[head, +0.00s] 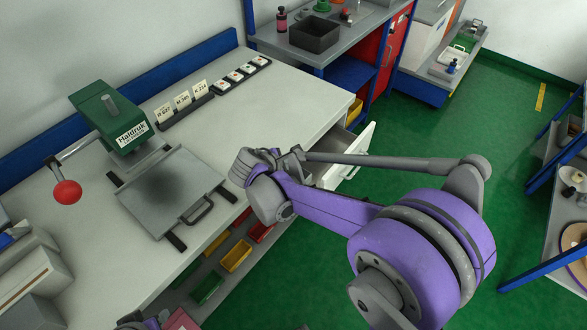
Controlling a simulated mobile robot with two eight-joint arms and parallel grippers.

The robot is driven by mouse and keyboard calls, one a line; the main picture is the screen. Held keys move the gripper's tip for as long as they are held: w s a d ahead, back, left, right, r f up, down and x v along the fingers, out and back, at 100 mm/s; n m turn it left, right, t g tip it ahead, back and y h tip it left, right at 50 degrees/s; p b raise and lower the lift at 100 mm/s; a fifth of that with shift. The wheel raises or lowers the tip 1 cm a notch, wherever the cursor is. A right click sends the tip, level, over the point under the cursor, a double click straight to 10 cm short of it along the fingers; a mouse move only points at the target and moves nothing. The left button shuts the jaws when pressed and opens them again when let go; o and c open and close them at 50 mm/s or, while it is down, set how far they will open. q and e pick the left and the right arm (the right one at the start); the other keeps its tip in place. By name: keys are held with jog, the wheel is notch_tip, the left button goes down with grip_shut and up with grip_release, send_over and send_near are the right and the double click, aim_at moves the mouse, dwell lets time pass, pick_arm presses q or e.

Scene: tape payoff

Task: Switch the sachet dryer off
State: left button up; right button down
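No object in the head view is clearly marked as the sachet dryer. A dark strip (229,82) with several white squares, some with small red or dark spots, lies at the back of the bench; I cannot tell if these are switches. My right arm reaches in from the lower right, and its grey end (250,167) is over the bench's front edge, apart from the strip. Its fingers are not clear. A small grey and purple part, probably of my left arm, shows at the bottom edge; its gripper is not seen.
A green press (111,112) with a red-knobbed lever (67,192) and a flat plate (170,184) stands on the bench. An open white drawer (350,158) juts out beyond my arm. Colored bins (236,255) sit below. The bench's far right is clear.

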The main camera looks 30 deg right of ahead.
pick_arm(q)
jog(key=shift+f, duration=0.1)
pick_arm(e)
jog(key=shift+f, duration=0.1)
dwell(0.4)
pick_arm(q)
jog(key=shift+s+f+b, duration=0.1)
jog(key=shift+f+b, duration=0.3)
pick_arm(e)
jog(key=shift+f, duration=0.4)
pick_arm(q)
jog(key=shift+f, duration=0.2)
pick_arm(e)
jog(key=shift+f, duration=0.25)
pick_arm(q)
jog(key=shift+r, duration=0.1)
pick_arm(e)
jog(key=shift+r, duration=0.1)
pick_arm(q)
jog(key=shift+r, duration=0.45)
pick_arm(e)
jog(key=shift+r, duration=0.65)
